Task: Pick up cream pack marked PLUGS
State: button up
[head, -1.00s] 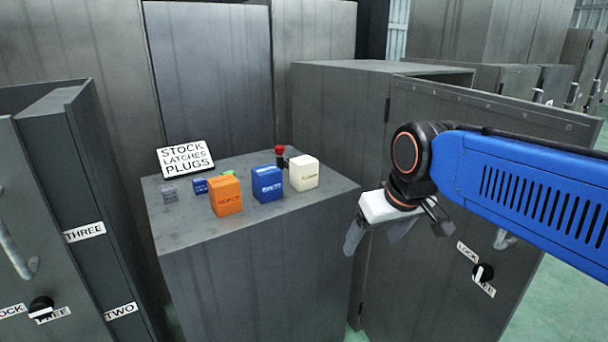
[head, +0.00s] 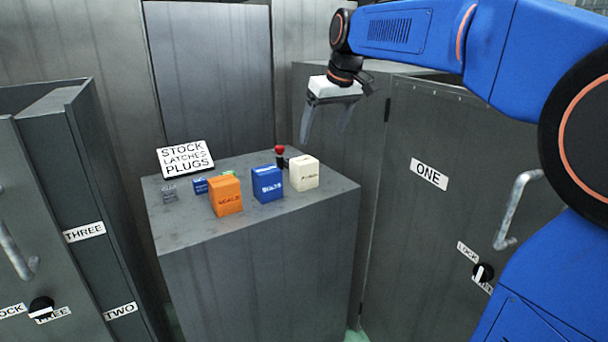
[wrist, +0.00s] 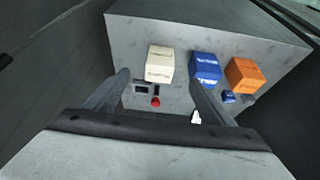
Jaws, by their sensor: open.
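The cream pack (head: 304,173) stands upright at the right end of the grey cabinet top, with dark lettering on its front that is too small to read surely. In the wrist view the cream pack (wrist: 160,65) sits beyond the fingertips, roughly between their lines. My gripper (head: 324,140) is open and empty, pointing down, above and slightly right of the pack and apart from it. In the wrist view my gripper (wrist: 160,80) shows its two fingers spread wide.
A blue pack (head: 267,184) stands just left of the cream one, then an orange pack (head: 226,196). A red-knobbed stick (head: 280,152) rises behind the cream pack. Small blocks (head: 200,186) and a sign (head: 185,158) are at the left. Tall cabinet ONE (head: 400,170) borders the right.

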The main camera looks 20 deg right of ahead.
aim_at(307, 161)
jog(key=x, duration=0.4)
jog(key=w+x, duration=0.1)
jog(key=x, duration=0.3)
jog(key=w+r+x, duration=0.1)
jog(key=x, duration=0.3)
jog(key=shift+w+a+f, duration=0.15)
jog(key=shift+a, duration=0.1)
jog(key=shift+s+x, duration=0.1)
jog(key=shift+x, duration=1.25)
jog(key=shift+s+x, duration=0.15)
jog(key=shift+x, duration=1.2)
jog(key=shift+a, duration=0.15)
jog(key=c, duration=1.3)
